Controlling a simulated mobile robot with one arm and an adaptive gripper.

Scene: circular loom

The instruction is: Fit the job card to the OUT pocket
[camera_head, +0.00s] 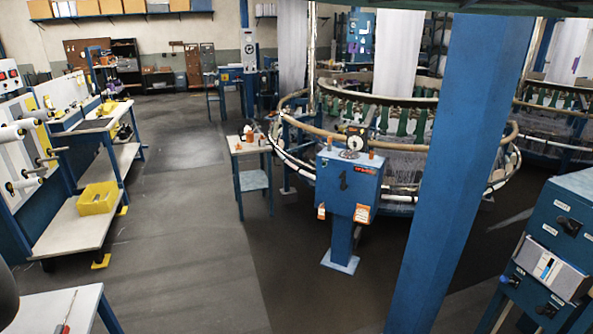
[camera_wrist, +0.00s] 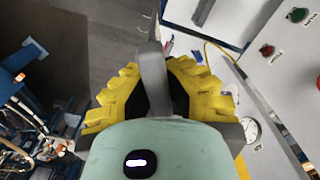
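My gripper (camera_wrist: 155,75) shows only in the wrist view, with stepped yellow fingers on both sides of a grey bar and a pale green body. The bar and the dark space behind it hide whether the fingers meet or hold anything. I cannot identify the job card for certain. In the head view, a grey holder (camera_head: 553,271) with white and blue card-like faces sits on the front of a blue cabinet (camera_head: 567,216) at the right. The cabinet's small labels are unreadable, so I cannot tell which pocket is OUT.
A blue pillar (camera_head: 452,160) stands left of the cabinet, before the circular loom (camera_head: 400,125). A blue control box (camera_head: 348,186) carries orange-and-white pieces. A workbench with a yellow bin (camera_head: 97,198) stands left. Open floor (camera_head: 185,240) lies between. The wrist view shows a panel with a red button (camera_wrist: 298,15).

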